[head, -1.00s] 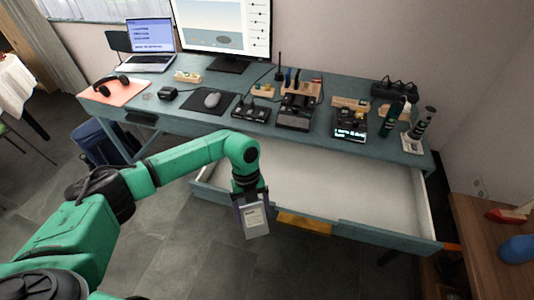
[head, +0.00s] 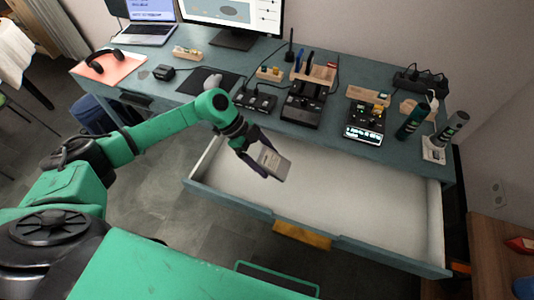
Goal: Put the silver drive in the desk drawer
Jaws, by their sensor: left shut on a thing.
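The silver drive (head: 271,162) is a flat grey block with a pale label. My left gripper (head: 262,163) is shut on it and holds it tilted, over the left part of the open desk drawer in the picture. The desk drawer (head: 345,198) is pulled out, with a pale, empty-looking interior, a blue-grey front and a yellow handle (head: 302,235). The drive seems to be above the drawer floor; its exact height I cannot tell. My right gripper is not in view.
The desk top (head: 215,75) above the drawer holds a black dock (head: 303,104), a small lit display device (head: 364,128), dark cylinders (head: 411,122) and a laptop (head: 146,27). A wooden cabinet (head: 497,250) stands at the right. The drawer's middle and right are clear.

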